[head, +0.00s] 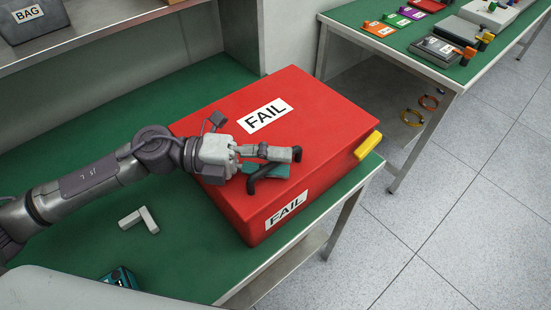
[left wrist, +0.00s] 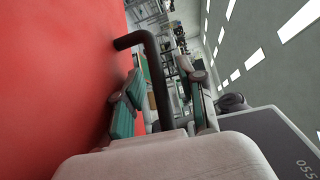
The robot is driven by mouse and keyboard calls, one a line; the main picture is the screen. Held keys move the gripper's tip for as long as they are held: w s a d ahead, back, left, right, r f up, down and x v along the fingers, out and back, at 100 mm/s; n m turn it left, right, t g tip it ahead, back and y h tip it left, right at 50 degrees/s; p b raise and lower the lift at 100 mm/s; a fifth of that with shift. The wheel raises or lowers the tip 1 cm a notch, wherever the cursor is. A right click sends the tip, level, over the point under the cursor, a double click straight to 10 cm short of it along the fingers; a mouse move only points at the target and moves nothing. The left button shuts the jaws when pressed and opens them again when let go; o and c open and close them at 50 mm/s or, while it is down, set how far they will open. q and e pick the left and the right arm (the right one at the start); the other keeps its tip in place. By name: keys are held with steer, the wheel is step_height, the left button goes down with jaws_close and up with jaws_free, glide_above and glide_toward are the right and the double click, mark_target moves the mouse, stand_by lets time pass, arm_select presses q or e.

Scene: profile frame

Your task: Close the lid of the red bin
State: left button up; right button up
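The red bin (head: 325,115) stands on the green-topped bench, with white FAIL labels on its top and near side. Its lid lies flat on top, and I see no open gap from here. A black bar handle (head: 256,184) rises near the front edge; it also shows in the left wrist view (left wrist: 158,85). A yellow part (head: 367,146) sticks out at the bin's right side. My left gripper (head: 289,163) is at the handle, with its fingers apart on either side of the bar. In the left wrist view a gap shows between bar and right finger. My right gripper is out of view.
Small grey blocks (head: 140,219) and a teal-and-black device (head: 121,278) lie on the green bench (head: 195,255). A shelf with a grey BAG container (head: 32,20) is behind. Another bench (head: 350,18) with parts stands at right, across open floor.

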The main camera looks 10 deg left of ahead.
arm_select(q)
steer(key=shift+a, duration=0.1)
steer(key=a, duration=1.1)
steer(key=shift+s+a+r, duration=0.3)
steer(key=shift+s+a, duration=0.1)
